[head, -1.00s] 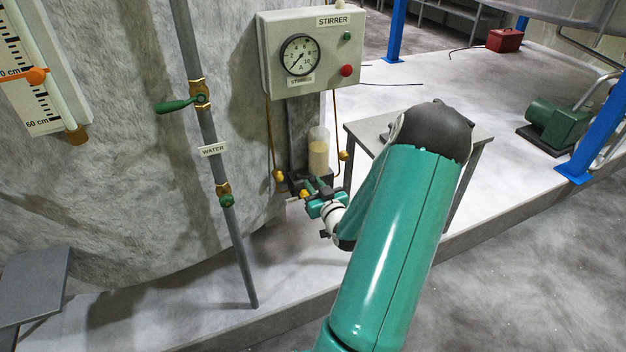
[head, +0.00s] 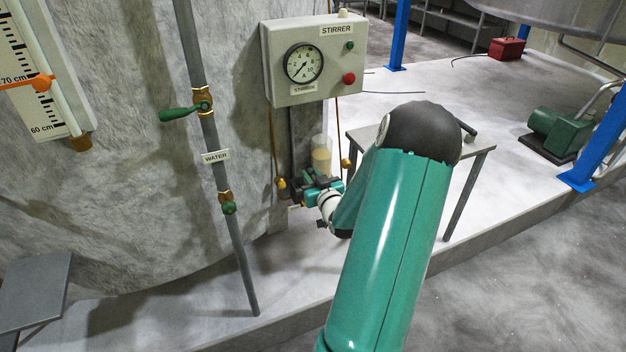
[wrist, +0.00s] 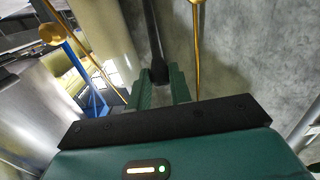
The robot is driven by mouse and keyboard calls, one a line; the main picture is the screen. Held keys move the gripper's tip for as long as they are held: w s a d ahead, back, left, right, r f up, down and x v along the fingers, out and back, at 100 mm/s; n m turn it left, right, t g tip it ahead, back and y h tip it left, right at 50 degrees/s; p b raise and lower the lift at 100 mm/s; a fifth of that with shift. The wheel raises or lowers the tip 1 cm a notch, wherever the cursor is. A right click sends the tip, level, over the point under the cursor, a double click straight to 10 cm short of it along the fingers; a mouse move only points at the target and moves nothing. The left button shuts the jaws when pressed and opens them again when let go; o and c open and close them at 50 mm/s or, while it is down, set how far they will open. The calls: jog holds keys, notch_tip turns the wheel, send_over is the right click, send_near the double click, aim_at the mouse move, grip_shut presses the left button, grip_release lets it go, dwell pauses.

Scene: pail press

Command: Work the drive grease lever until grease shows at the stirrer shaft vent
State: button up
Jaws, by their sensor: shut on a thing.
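The grease pump (head: 321,158) has a clear cylinder with tan grease in it, low on the grey post under the stirrer box. My gripper (head: 312,190) is at the dark pump body just below the cylinder and hides part of it. In the wrist view my gripper's teal fingers (wrist: 161,84) are shut on the drive grease lever (wrist: 154,40), a dark rod with a black end. Thin brass lines run down both sides to brass fittings (head: 281,183). I cannot make out the stirrer shaft vent or any grease at it.
The stirrer box (head: 315,60) with a dial and buttons hangs above. The grey water pipe (head: 232,240) with green-handled valves stands left of the pump. A small grey table (head: 470,150) stands close behind my arm on the right. The floor at lower right is clear.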

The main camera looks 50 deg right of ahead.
jog(key=shift+d+r, duration=0.1)
jog(key=shift+r, duration=0.1)
jog(key=shift+w+d+r, duration=0.3)
jog(key=shift+w+d, duration=0.1)
jog(key=shift+w, duration=0.3)
jog(key=shift+w+d+r, duration=0.35)
jog(key=shift+w, duration=0.3)
jog(key=shift+w+d+r, duration=0.3)
jog(key=shift+w+d, duration=0.1)
jog(key=shift+w, duration=0.3)
jog(key=o, duration=0.9)
jog(key=shift+s+a, duration=0.1)
jog(key=v, duration=1.3)
jog(key=shift+s+a+f, duration=0.1)
jog(key=shift+s, duration=0.2)
jog(key=shift+w, duration=0.1)
